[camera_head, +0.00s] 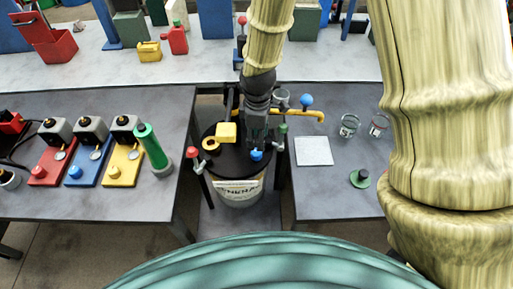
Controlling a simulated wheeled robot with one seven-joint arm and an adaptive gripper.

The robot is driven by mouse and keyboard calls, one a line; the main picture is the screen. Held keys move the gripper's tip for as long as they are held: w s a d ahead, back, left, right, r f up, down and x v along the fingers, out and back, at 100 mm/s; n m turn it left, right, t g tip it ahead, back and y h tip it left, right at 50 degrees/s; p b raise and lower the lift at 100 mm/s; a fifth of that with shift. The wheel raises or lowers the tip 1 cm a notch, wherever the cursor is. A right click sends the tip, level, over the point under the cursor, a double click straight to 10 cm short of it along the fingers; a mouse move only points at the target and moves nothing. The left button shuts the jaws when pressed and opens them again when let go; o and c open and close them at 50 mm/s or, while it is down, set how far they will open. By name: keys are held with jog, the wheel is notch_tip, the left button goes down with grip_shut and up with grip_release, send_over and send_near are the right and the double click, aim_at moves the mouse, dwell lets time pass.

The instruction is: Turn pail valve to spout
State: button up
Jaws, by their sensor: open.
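The pail (240,196) stands between the two grey tables, with a black lid (232,168) on top. On and around the lid are a small blue knob (257,155), a yellow block (226,132) and a yellow ring (211,144). A red-topped fitting (192,152) is at the lid's left edge and a green-topped one (283,129) at its right. A yellow pipe (306,114) runs right from behind my gripper. My gripper (257,140) is open and points down over the lid, just above the blue knob. I cannot tell whether it touches the knob. My gripper and arm hide part of the lid.
A blue ball-topped handle (306,100) rises by the pipe. The right table holds a white square (313,151), glass jars (349,125) and a green-based item (360,179). The left table holds coloured stands and a green cylinder (152,146). A pale bench (200,65) lies behind.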

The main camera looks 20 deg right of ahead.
aim_at(257, 151)
jog(key=f, duration=0.1)
jog(key=w+f, duration=0.1)
jog(key=shift+w+f, duration=0.15)
jog(key=shift+f, duration=0.2)
jog(key=shift+s+f+p, duration=0.25)
jog(key=shift+f+p, duration=0.05)
jog(key=shift+f, duration=0.2)
jog(key=shift+s+f+p, duration=0.25)
jog(key=shift+f+p, duration=0.05)
jog(key=shift+f, duration=0.15)
jog(key=shift+w+f, duration=0.15)
jog(key=shift+f, duration=0.5)
jog(key=shift+w+f, duration=0.15)
jog(key=shift+f, duration=0.45)
jog(key=shift+s+f+p, duration=0.2)
jog(key=shift+f+p, duration=0.05)
jog(key=shift+p, duration=0.1)
jog(key=shift+w+f, duration=0.1)
jog(key=shift+f, duration=0.05)
jog(key=c, duration=0.7)
